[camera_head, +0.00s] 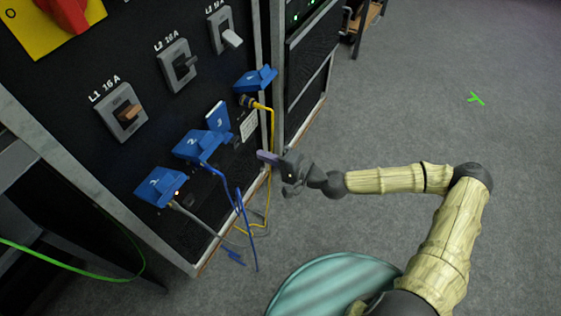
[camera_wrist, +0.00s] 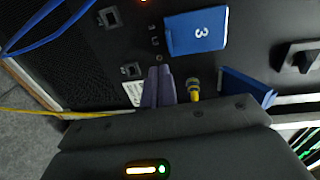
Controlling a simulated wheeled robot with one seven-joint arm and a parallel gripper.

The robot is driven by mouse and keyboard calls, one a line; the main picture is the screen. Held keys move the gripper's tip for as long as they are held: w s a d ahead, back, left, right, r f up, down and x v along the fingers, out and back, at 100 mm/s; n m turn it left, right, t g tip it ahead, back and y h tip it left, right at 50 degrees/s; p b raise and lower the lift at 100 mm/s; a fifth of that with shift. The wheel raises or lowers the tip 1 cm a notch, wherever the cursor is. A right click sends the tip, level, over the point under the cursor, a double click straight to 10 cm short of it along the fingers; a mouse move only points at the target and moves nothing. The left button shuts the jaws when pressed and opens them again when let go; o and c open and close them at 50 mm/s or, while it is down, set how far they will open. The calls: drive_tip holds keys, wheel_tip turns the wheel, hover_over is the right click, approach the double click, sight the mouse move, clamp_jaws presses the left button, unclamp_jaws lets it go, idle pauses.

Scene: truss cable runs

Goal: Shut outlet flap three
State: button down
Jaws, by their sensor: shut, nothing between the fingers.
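Outlet flap three (camera_head: 218,117) is a blue plate marked 3 on the black panel, between flap two and the uppermost blue flap. It seems to stand out from the panel; its exact angle is hard to tell. In the wrist view the flap (camera_wrist: 198,30) shows its numbered face, with no cable at it. My gripper (camera_head: 264,156) is in front of the panel, below and right of flap three and apart from it. Its purple fingers (camera_wrist: 158,88) are together and empty, pointing toward the panel.
Flap one (camera_head: 160,187) and flap two (camera_head: 198,146) have grey and blue cables below them. A yellow plug (camera_wrist: 195,88) sits by the uppermost flap (camera_head: 255,79), close to my fingers in the wrist view. Cables hang near the cabinet foot. The floor at right is mostly clear.

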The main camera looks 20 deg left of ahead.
drive_tip(key=v, duration=0.4)
drive_tip(key=shift+s+d+f, duration=0.15)
drive_tip(key=shift+d+f, duration=0.05)
drive_tip(key=shift+f, duration=0.05)
idle(0.3)
